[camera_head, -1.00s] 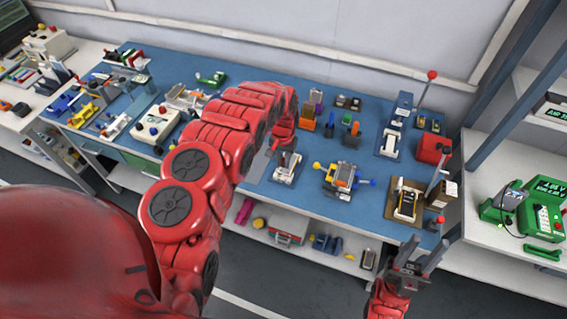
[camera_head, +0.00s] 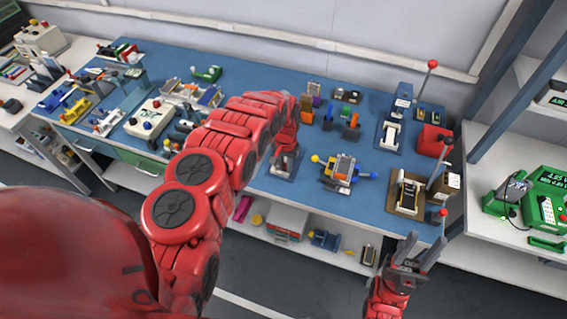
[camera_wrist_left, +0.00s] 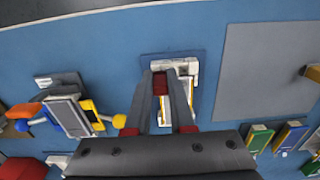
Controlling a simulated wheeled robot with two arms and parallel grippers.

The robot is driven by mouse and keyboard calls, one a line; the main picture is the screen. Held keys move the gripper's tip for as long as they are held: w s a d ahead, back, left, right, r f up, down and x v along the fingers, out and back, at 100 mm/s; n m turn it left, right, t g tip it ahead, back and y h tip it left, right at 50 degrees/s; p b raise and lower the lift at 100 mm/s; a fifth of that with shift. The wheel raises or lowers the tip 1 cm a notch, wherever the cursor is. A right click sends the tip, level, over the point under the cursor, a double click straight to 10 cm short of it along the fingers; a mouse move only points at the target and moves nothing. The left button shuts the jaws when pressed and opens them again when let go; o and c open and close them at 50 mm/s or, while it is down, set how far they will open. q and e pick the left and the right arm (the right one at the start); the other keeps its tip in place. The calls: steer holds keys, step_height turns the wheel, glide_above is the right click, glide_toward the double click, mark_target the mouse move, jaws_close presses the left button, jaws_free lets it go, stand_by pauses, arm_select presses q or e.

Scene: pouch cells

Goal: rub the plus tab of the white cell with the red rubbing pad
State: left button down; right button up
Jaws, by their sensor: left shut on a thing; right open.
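My left gripper (camera_head: 284,152) is shut on a small red block, the red rubbing pad (camera_wrist_left: 160,84), which shows between the fingertips in the left wrist view. It is over a white fixture (camera_wrist_left: 187,68) on a dark blue base plate (camera_wrist_left: 148,60). A white cell with yellow edging (camera_wrist_left: 178,100) lies in this fixture, partly hidden behind the fingers. The pad is at the cell's upper end; I cannot tell whether it touches, and the tab there is not clearly visible. My right gripper (camera_head: 417,256) is open and empty, in front of the table's front edge.
A fixture with yellow and blue knobs (camera_head: 343,170) stands right of the left gripper. A brown-based fixture (camera_head: 407,195) and a lever press (camera_head: 397,122) stand further right. A bare grey mat (camera_wrist_left: 265,72) lies beside the cell's fixture in the wrist view.

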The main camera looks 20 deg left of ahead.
arm_select(q)
steer(key=shift+f+b, duration=0.35)
steer(key=shift+f, duration=0.2)
stand_by(0.8)
steer(key=shift+a, duration=0.85)
steer(key=shift+d, duration=0.85)
steer(key=shift+a+b, duration=0.35)
steer(key=shift+a, duration=0.5)
steer(key=shift+d, duration=0.85)
steer(key=shift+w+a, duration=0.1)
steer(key=shift+a, duration=0.7)
steer(key=shift+d+f+b, duration=0.1)
steer(key=shift+d+b, duration=0.2)
steer(key=shift+d, duration=0.5)
